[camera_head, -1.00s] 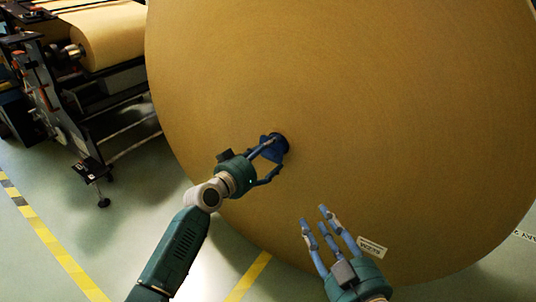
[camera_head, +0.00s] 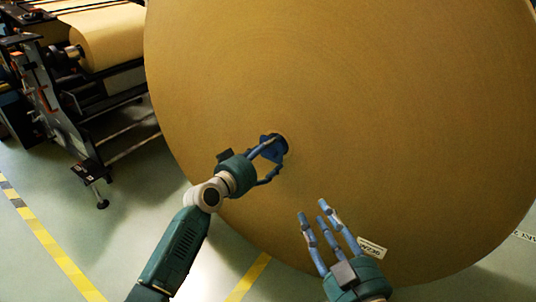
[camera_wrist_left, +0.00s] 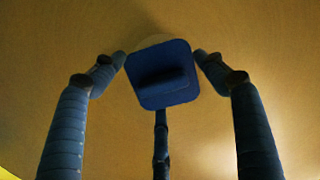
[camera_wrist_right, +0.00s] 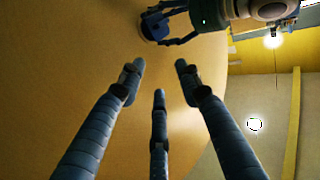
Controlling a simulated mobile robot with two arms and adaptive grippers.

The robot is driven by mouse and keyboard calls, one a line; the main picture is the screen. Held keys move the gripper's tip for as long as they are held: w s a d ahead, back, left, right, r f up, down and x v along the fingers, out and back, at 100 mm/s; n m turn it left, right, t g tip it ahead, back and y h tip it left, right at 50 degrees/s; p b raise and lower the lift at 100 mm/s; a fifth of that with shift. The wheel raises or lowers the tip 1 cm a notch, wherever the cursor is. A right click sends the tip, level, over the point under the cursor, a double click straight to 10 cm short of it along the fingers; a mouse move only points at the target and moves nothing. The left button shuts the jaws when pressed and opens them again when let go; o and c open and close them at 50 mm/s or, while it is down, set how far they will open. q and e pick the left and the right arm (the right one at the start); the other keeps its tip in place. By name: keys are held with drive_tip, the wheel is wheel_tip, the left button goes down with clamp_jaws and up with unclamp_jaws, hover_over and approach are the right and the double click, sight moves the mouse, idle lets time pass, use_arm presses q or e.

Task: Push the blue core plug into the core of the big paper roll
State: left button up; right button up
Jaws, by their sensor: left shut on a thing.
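The big paper roll (camera_head: 400,110) shows its broad brown flat face, filling much of the head view. The blue core plug (camera_head: 272,148) is at the dark core opening (camera_head: 283,141), low and left on that face. My left gripper (camera_head: 270,162) is shut on the plug, its fingers around the plug's sides. In the left wrist view the plug (camera_wrist_left: 163,88) shows a square blue face with a raised bar, and a pale rim shows just above it. How deep it sits is hidden. My right gripper (camera_head: 318,210) is open and empty, in front of the roll's lower face.
A dark machine (camera_head: 75,100) with a smaller paper roll (camera_head: 105,35) stands at the left. The green floor (camera_head: 120,230) with yellow lines is clear at lower left.

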use_arm(q)
drive_tip(key=shift+w+d, duration=0.1)
drive_tip(key=shift+w, duration=0.05)
drive_tip(key=shift+w+d+b, duration=0.3)
drive_tip(key=shift+w+b, duration=0.05)
drive_tip(key=shift+b, duration=0.15)
use_arm(e)
drive_tip(key=shift+s+a+r+t+y, duration=0.15)
drive_tip(key=shift+r+t, duration=0.3)
drive_tip(key=shift+r, duration=0.5)
drive_tip(key=shift+w+a+r+t+y, duration=0.15)
drive_tip(key=shift+r+t, duration=0.35)
drive_tip(key=shift+r, duration=0.5)
drive_tip(key=shift+s+r+t+y, duration=0.2)
drive_tip(key=shift+r+t, duration=0.25)
drive_tip(key=shift+r, duration=0.5)
use_arm(q)
drive_tip(key=shift+w+d, duration=0.15)
drive_tip(key=shift+w, duration=0.1)
drive_tip(key=shift+w+d+b, duration=0.1)
drive_tip(key=shift+w+b, duration=0.05)
drive_tip(key=shift+b, duration=0.3)
drive_tip(key=shift+r, duration=0.2)
use_arm(e)
wheel_tip(320, 180, up, 6)
drive_tip(key=s+t+y, duration=0.1)
drive_tip(key=s+t, duration=0.1)
drive_tip(key=shift+a+t, duration=0.15)
drive_tip(key=shift+t, duration=0.25)
